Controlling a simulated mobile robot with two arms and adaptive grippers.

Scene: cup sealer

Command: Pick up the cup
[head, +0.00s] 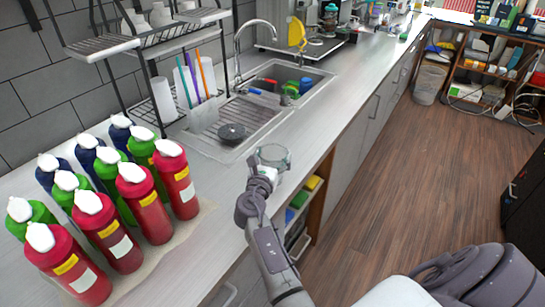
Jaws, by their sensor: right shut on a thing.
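A clear, see-through cup (273,154) shows at the end of my right arm, over the front part of the counter near the sink. My right gripper (267,171) is shut on the cup. Its fingers are small in the picture and partly hidden by the wrist. I cannot tell whether the cup touches the counter or is held just above it. My left gripper is not in view.
Several red, green and blue bottles (146,208) with white caps stand on the counter at the left. The sink (290,73) and dish rack (150,42) are behind the cup. The counter (333,105) is clear to the right of the sink.

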